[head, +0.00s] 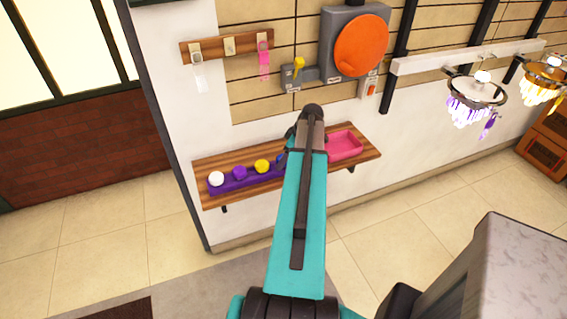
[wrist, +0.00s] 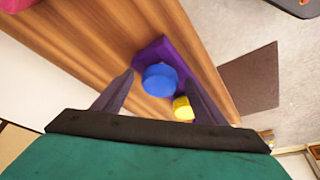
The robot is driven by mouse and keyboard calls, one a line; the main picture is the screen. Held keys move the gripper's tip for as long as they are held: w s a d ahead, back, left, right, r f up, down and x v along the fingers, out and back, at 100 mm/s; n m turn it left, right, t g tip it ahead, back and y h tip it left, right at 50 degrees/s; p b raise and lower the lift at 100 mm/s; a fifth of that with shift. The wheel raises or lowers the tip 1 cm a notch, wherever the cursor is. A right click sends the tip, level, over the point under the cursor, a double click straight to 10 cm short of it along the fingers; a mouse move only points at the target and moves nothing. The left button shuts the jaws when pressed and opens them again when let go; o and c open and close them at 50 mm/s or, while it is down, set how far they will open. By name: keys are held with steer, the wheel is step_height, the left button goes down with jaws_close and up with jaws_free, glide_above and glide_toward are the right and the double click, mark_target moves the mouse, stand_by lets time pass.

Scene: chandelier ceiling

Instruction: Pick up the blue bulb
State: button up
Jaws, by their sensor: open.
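The blue bulb (wrist: 159,79) sits at the end of the purple holder (wrist: 150,52) on the wooden shelf, in the wrist view. In the head view only a sliver of blue shows beside my arm, which hides most of it. The yellow bulb (wrist: 183,108) is beside the blue one in the wrist view, close to the right finger. My gripper (wrist: 158,95) is open and empty, its two dark fingers on either side of the blue bulb in the picture. I cannot tell how far the fingertips are from the bulb.
The wooden shelf (head: 216,161) also holds a white bulb (head: 216,178), a purple bulb (head: 240,172), the yellow bulb and a pink tray (head: 345,146). Above are a wall box with an orange disc (head: 361,45) and a yellow lever (head: 298,65). Chandeliers (head: 475,92) hang at right.

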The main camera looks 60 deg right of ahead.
steer(key=shift+w+f, duration=0.1)
steer(key=shift+f, duration=0.1)
steer(key=shift+c, duration=0.5)
steer(key=c, duration=1)
